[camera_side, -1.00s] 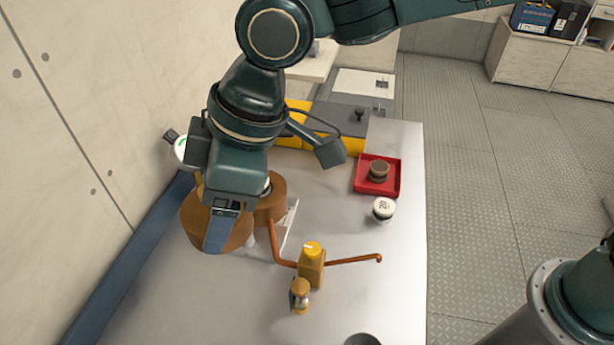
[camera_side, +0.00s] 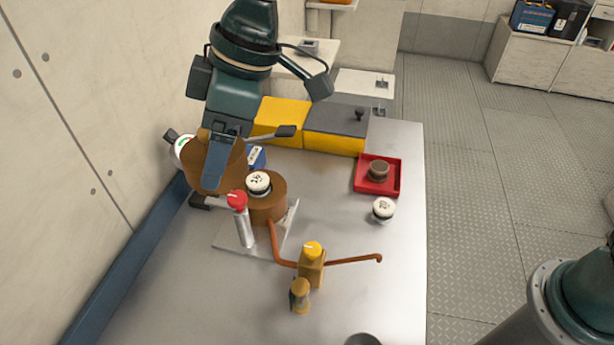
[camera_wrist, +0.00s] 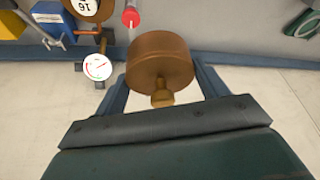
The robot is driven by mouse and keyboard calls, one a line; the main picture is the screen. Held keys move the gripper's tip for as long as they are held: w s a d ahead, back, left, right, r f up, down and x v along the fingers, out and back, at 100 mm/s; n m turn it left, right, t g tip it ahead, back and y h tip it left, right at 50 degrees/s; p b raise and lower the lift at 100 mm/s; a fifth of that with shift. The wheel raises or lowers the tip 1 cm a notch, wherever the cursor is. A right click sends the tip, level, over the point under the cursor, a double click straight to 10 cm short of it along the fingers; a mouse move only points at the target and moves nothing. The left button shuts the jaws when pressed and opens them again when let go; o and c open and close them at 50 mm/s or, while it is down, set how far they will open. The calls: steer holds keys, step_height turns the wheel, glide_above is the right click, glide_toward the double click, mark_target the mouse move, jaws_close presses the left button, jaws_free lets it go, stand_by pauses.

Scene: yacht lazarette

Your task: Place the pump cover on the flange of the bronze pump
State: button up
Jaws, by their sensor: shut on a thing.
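My gripper (camera_side: 212,170) is shut on the pump cover (camera_side: 228,160), a round brown-bronze disc held up over the left part of the bench near the wall. In the wrist view the cover (camera_wrist: 160,60) sits between the two blue fingers, with a small knob towards me. The bronze pump (camera_side: 268,207) stands on a grey plate to the right of the cover and apart from it. A white-faced round piece (camera_side: 258,182) with dark markings rests on top of the pump, hiding most of its flange. In the wrist view a white face (camera_wrist: 84,6) shows at the top left.
A red-topped white post (camera_side: 240,215) stands in front of the pump. A yellow-capped valve (camera_side: 311,265) with copper pipes is nearer. A red tray (camera_side: 395,190) holding a brown piece and a white-topped piece (camera_side: 383,208) are at right. A gauge (camera_wrist: 97,67) stands near the wall.

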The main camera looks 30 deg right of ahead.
steer(key=w+d+r, duration=0.4)
steer(key=w+d, duration=0.4)
steer(key=w, duration=0.1)
steer(key=shift+r, duration=0.2)
steer(key=shift+f, duration=0.15)
glide_above(257, 180)
steer(key=f, duration=1.5)
steer(key=shift+s+d+f, duration=0.15)
steer(key=shift+d+f, duration=0.1)
steer(key=shift+d, duration=0.15)
steer(key=shift+f, duration=0.1)
steer(key=shift+f, duration=2.05)
steer(key=shift+f, duration=0.1)
steer(key=o, duration=1.1)
